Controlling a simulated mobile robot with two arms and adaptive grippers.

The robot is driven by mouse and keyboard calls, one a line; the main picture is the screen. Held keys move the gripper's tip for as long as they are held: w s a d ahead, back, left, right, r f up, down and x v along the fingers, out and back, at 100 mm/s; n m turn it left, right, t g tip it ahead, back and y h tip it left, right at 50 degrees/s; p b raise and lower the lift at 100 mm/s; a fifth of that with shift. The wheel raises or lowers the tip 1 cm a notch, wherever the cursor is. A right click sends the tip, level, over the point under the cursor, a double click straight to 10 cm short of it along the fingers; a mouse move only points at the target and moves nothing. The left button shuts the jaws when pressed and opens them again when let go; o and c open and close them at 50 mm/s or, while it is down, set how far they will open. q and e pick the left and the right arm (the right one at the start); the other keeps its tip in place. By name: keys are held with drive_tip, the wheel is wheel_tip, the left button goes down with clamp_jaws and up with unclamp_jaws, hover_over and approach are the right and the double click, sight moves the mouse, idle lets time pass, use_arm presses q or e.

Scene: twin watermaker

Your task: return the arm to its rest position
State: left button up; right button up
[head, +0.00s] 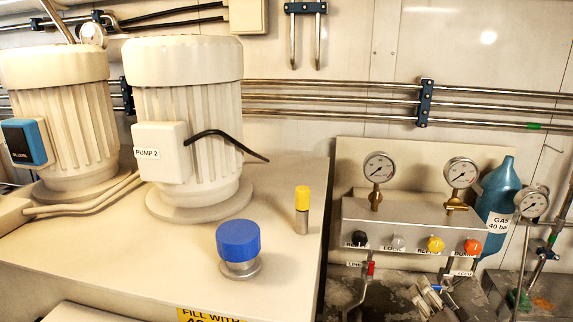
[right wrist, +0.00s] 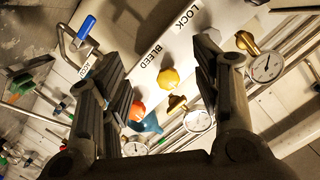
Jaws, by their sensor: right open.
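My right gripper (right wrist: 158,72) is open in the right wrist view, with nothing between its two dark fingers. My left gripper is not in view.
Two pale pumps (head: 187,110) stand on the cabinet at left, with a blue cap (head: 238,241) and a yellow-topped post (head: 302,200). Gauges (head: 379,168), a teal gas bottle (head: 497,200) and pipes crowd the right. A blue-handled lever (right wrist: 87,27) shows in the wrist view.

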drive_tip(key=s+a+f+n+g+y, duration=0.3)
drive_tip(key=s+a+f+n+g, duration=0.3)
drive_tip(key=s+a+f, duration=0.45)
drive_tip(key=s+a+f+n+g, duration=0.3)
drive_tip(key=s, duration=0.7)
drive_tip(key=s+a+f+n+g, duration=0.2)
drive_tip(key=s+f+g, duration=0.1)
drive_tip(key=s, duration=0.7)
wheel_tip(320, 180, down, 29)
drive_tip(key=s+g+b, duration=0.1)
drive_tip(key=g+b, duration=0.1)
drive_tip(key=b, duration=0.1)
drive_tip(key=s+d+f+b, duration=0.3)
drive_tip(key=s+f, duration=1.3)
drive_tip(key=f, duration=0.2)
drive_tip(key=shift+s+f+g+h, duration=0.4)
drive_tip(key=shift+n, duration=0.3)
